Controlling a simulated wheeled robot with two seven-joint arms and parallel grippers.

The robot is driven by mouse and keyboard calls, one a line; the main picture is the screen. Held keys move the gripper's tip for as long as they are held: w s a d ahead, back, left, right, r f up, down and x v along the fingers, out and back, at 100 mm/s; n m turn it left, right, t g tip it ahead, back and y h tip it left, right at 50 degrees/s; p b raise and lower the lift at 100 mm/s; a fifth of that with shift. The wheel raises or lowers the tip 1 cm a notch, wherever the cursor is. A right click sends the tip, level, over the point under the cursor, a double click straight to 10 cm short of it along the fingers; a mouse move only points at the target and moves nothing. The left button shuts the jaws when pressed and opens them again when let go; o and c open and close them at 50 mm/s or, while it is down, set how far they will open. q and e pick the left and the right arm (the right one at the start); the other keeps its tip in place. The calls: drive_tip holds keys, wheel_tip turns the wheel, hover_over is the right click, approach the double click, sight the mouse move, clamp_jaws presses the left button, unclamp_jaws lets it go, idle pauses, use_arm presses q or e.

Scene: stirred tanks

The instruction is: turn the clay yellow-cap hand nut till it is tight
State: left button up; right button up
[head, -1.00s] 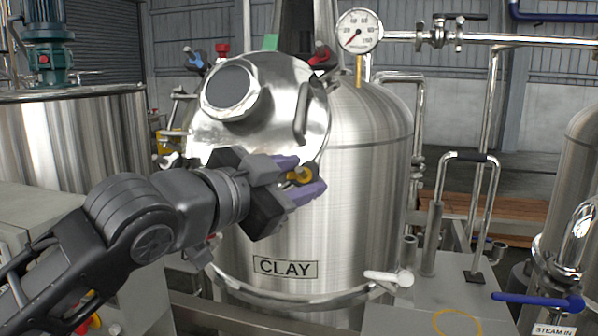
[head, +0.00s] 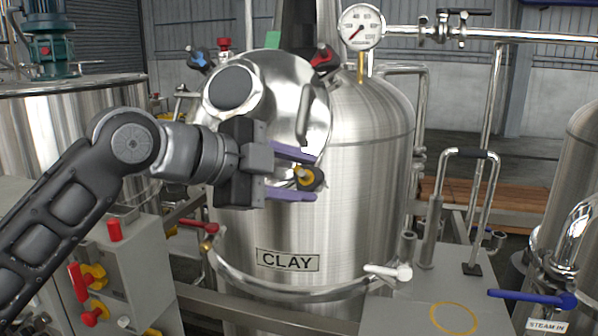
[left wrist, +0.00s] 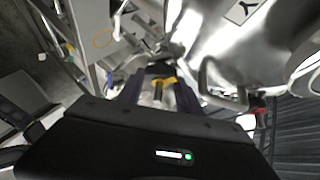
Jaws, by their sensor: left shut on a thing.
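The clay tank (head: 365,165) is a tall steel vessel with a CLAY label (head: 287,261) and a round hatch lid (head: 285,85) on its front. The yellow-cap hand nut (head: 311,179), dark with a yellow centre, sits at the lid's lower right edge. My left gripper (head: 300,177) comes in from the left, its purple fingers above and below the nut, shut on it. In the left wrist view the nut (left wrist: 164,82) shows between the two fingers. How tight it is cannot be seen. My right gripper is not in view.
A blue hand nut (head: 200,59) and a red one (head: 323,58) sit at the lid's upper edge. The lid's bar handle (head: 305,113) is just above my fingers. A gauge (head: 361,27) and pipes stand at upper right; a grey control box (head: 120,265) is at lower left.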

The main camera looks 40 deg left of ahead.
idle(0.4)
use_arm(q)
drive_tip(key=o, duration=1.4)
drive_tip(key=shift+c, duration=0.2)
drive_tip(key=b+v, duration=0.1)
drive_tip(key=v, duration=0.6)
drive_tip(key=shift+s, duration=0.35)
drive_tip(key=shift+r, duration=0.1)
